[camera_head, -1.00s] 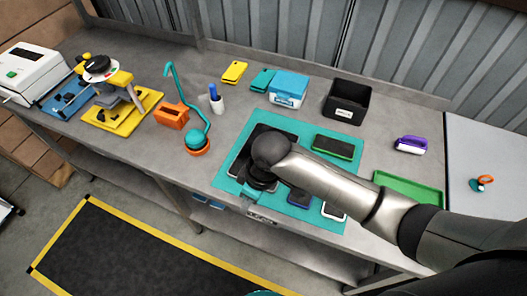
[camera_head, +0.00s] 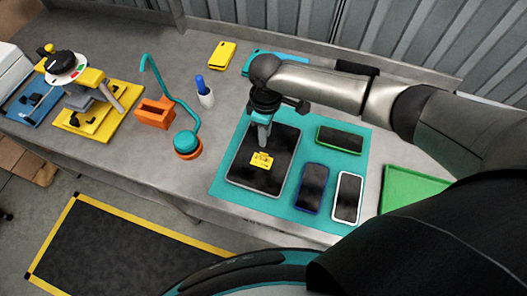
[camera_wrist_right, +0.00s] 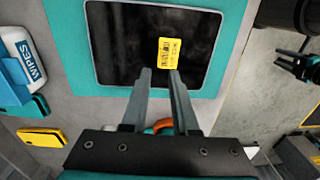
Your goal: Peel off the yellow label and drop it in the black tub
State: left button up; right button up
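The yellow label (camera_head: 262,160) lies on the dark screen of a tablet (camera_head: 245,176). In the right wrist view the label (camera_wrist_right: 168,53) shows just beyond the fingertips. My right gripper (camera_head: 264,145) points down over the tablet, close to the label. Its two fingers (camera_wrist_right: 160,73) are apart with nothing between them; whether they touch the screen I cannot tell. The black tub (camera_head: 357,68) is mostly hidden behind my right arm. A dark jawed part at the right edge of the wrist view may be my left gripper (camera_wrist_right: 297,65), too unclear to read.
The tablet and several phones (camera_head: 348,197) lie on a teal mat (camera_head: 225,187). A green tray (camera_head: 410,188) is to the right. A wipes box (camera_wrist_right: 20,60) is by the mat.

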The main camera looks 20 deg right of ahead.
jog(key=b, duration=0.4)
send_over(264, 154)
jog(key=f, duration=0.4)
jog(key=shift+w+d+f, duration=0.1)
jog(key=shift+w+f, duration=0.1)
jog(key=shift+f, duration=0.05)
notch_tip(264, 154, down, 3)
jog(key=b, duration=0.2)
jog(key=shift+s+f+b, duration=0.1)
jog(key=shift+f+b, duration=0.1)
jog(key=shift+b, duration=0.15)
jog(key=shift+f, duration=0.4)
pick_arm(q)
notch_tip(264, 154, down, 7)
jog(key=w, duration=0.2)
jog(key=shift+f, duration=0.2)
pick_arm(e)
grip_shut()
pick_arm(q)
jog(key=shift+r, duration=0.1)
pick_arm(e)
jog(key=shift+r, duration=0.1)
pick_arm(q)
notch_tip(264, 154, up, 8)
jog(key=p, duration=0.8)
jog(key=shift+r+p, duration=0.25)
jog(key=shift+p, duration=0.05)
pick_arm(e)
notch_tip(264, 154, up, 8)
